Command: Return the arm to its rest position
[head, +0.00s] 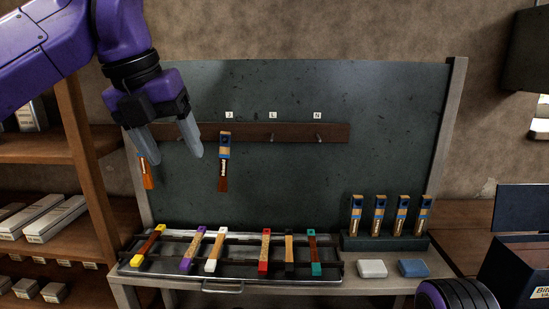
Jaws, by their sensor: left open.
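My left gripper (172,158) hangs from my purple left arm at the upper left, fingers pointing down and apart, with nothing between them. It is in front of the left end of a brown peg rail (295,132) on a dark green board (390,110). A brown and blue tag-like piece (224,160) hangs from the rail under the label J, just right of the fingers. A similar piece (148,178) hangs at the left, partly hidden behind the left finger. My right gripper is not in view; only a purple and black part of my right arm shows at the lower right.
A metal tray (190,284) below holds several strips with coloured ends. A dark holder (385,241) carries several upright tagged pieces. A white block (372,268) and a blue block (412,267) lie in front. Wooden shelves (95,150) stand close at left.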

